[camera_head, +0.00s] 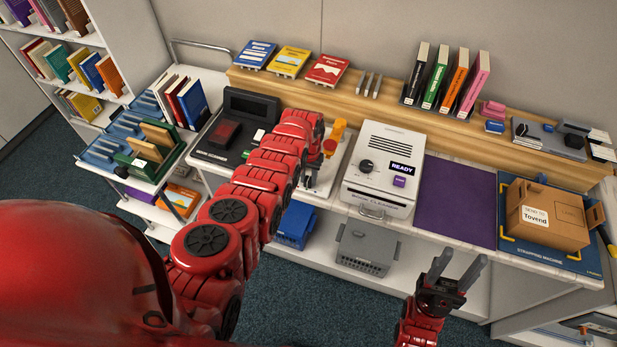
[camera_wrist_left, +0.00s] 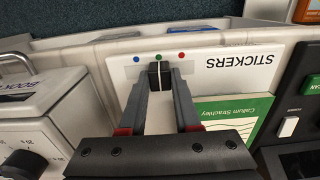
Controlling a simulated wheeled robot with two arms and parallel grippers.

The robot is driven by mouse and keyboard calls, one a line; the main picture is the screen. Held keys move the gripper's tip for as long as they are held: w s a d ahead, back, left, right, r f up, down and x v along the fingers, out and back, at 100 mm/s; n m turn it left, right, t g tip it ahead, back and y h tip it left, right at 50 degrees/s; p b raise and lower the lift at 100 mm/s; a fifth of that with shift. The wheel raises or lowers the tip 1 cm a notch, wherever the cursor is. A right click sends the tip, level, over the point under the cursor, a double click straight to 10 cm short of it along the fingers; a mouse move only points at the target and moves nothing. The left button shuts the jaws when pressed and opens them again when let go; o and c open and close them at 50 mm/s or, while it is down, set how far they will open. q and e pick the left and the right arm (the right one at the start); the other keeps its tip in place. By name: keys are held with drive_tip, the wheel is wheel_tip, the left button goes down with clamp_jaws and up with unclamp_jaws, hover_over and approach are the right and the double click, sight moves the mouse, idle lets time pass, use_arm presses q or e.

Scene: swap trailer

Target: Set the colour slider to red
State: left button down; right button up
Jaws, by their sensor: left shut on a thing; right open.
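The colour slider's black knob (camera_wrist_left: 154,72), with a white line, stands below the green dot (camera_wrist_left: 158,57) on the white STICKERS panel (camera_wrist_left: 215,66). A blue dot (camera_wrist_left: 136,59) is to the left and a red dot (camera_wrist_left: 181,55) to the right in the left wrist view. My left gripper (camera_wrist_left: 161,80) is shut on the knob, one finger on each side. In the head view my red left arm hides most of the sticker machine (camera_head: 335,150) and the gripper's tips. My right gripper (camera_head: 456,274) is open and empty in front of the counter.
A green booklet (camera_wrist_left: 226,112) lies beside the slider on the panel. The book cleaner (camera_head: 383,170) stands right of the sticker machine, and a black scanner (camera_head: 238,125) stands left. A purple mat (camera_head: 455,212) and a cardboard box (camera_head: 545,213) are further right.

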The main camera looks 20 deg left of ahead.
idle(0.5)
use_arm(q)
drive_tip(key=a+b, duration=0.1)
drive_tip(key=a, duration=0.2)
drive_tip(key=shift+w+a, duration=0.15)
drive_tip(key=shift+a, duration=0.15)
drive_tip(key=shift+r, duration=0.1)
drive_tip(key=c, duration=1)
unclamp_jaws()
drive_tip(key=o, duration=0.4)
